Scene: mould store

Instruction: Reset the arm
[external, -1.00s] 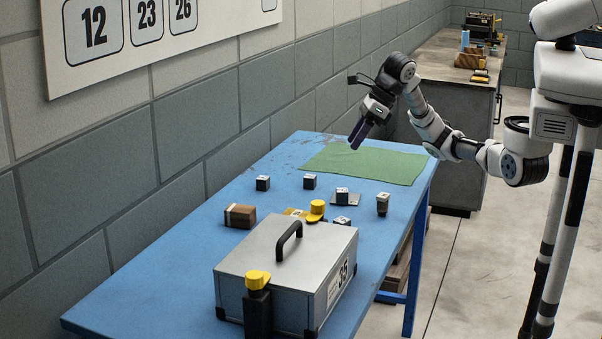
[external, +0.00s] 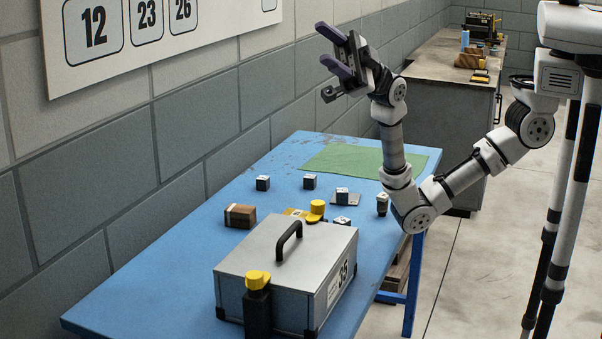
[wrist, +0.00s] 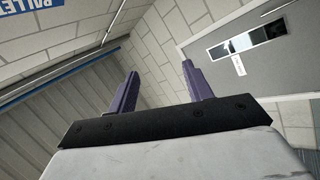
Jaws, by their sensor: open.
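My gripper (external: 333,52) is raised high above the far part of the blue table (external: 150,290), its purple fingers pointing up and to the left. The fingers are spread apart with nothing between them. In the wrist view the gripper (wrist: 158,85) is also open and empty, facing walls and a grey door with a small window. My arm is folded, with its elbow low beside the table's right edge.
On the table are a silver case (external: 270,265) with a black handle, a brown box (external: 240,215), several small dark cubes, a yellow-topped item (external: 317,208) and a green mat (external: 340,160). A block wall (external: 150,130) runs along the left. A workbench (external: 445,65) stands behind.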

